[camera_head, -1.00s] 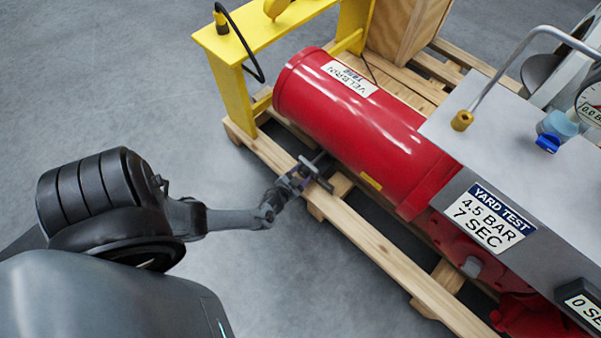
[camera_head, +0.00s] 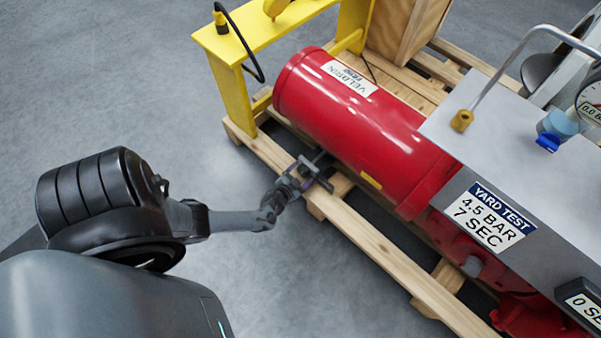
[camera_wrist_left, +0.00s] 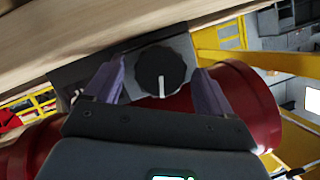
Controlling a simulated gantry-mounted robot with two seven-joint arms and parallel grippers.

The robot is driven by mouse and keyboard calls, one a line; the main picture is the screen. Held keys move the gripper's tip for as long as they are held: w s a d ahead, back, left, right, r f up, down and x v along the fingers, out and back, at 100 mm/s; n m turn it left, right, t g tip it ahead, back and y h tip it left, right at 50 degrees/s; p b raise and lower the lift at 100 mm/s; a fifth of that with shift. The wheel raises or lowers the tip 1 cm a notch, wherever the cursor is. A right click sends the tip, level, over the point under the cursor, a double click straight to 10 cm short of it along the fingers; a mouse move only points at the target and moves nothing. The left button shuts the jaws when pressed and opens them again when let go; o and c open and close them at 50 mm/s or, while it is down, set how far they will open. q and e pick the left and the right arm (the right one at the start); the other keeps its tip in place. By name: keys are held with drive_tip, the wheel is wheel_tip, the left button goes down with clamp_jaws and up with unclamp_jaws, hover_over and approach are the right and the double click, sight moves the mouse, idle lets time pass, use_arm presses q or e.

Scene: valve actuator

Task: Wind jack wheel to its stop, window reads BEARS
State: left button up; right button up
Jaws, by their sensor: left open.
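A dark round knob with a white pointer line (camera_wrist_left: 162,72) sits on a dark plate in the left wrist view; it may be the jack wheel. My left gripper (camera_wrist_left: 158,68) is open, with one purple-grey finger on each side of the knob. Contact between fingers and knob cannot be told. In the head view my left gripper (camera_head: 312,174) is beside the red cylinder (camera_head: 365,130), above the pallet's near edge, and the knob cannot be made out there. No window reading BEARS can be seen. My right gripper is not in view.
The wooden pallet (camera_head: 375,243) carries the cylinder, a yellow frame (camera_head: 235,92) and a grey cabinet with a YARD TEST label (camera_head: 490,217).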

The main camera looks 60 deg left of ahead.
use_arm(q)
drive_tip(key=shift+r, duration=0.15)
drive_tip(key=shift+s+d+r+p, duration=0.15)
drive_tip(key=shift+s+p, duration=0.15)
drive_tip(key=shift+p, duration=0.1)
drive_tip(key=p+v, duration=0.5)
drive_tip(key=v, duration=0.5)
